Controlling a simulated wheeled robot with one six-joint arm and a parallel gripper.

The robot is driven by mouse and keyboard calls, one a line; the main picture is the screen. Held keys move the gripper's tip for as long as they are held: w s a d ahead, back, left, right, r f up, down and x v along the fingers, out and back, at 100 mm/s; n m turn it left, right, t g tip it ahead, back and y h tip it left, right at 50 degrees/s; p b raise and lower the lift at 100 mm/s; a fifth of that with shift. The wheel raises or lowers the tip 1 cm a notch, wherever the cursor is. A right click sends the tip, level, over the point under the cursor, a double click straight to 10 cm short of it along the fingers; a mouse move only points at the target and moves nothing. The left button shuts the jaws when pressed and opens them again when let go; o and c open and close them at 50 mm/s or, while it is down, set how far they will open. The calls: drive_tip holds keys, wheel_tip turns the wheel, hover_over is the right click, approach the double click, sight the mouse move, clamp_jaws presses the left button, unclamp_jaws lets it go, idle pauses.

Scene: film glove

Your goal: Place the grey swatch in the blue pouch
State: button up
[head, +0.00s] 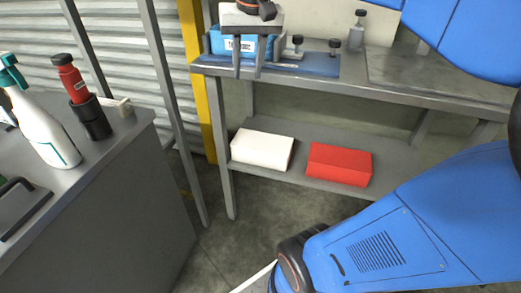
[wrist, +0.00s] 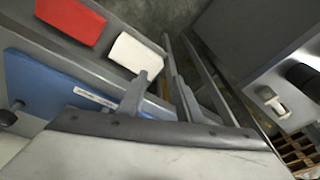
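A blue box-like pouch (head: 219,44) with a white label stands at the left end of the workbench, partly hidden behind my gripper. My gripper (head: 247,74) is in front of it in the head view, fingers pointing down, apart and with nothing seen between them. In the wrist view my gripper (wrist: 161,80) also shows its two fingers apart, beside the bench's edge. I cannot pick out the grey swatch in either view.
A blue mat (head: 318,66) with small black-knobbed items lies on the workbench (head: 400,95). A white box (head: 262,149) and a red box (head: 339,164) sit on the shelf below. A grey cabinet (head: 120,160) at left carries a spray bottle (head: 42,125). A yellow post (head: 198,85) stands behind.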

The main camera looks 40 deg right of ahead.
drive_tip(key=s+a+f+n+t, duration=0.1)
drive_tip(key=s+a+f+n, duration=0.1)
drive_tip(key=s+f, duration=0.4)
drive_tip(key=s+a+f+n+t, duration=0.1)
drive_tip(key=s+a+f+n, duration=0.1)
drive_tip(key=s+f, duration=0.5)
wheel_tip(320, 180, down, 6)
drive_tip(key=shift+s+a+r+n, duration=0.25)
drive_tip(key=shift+a+n, duration=0.15)
drive_tip(key=shift+a, duration=0.4)
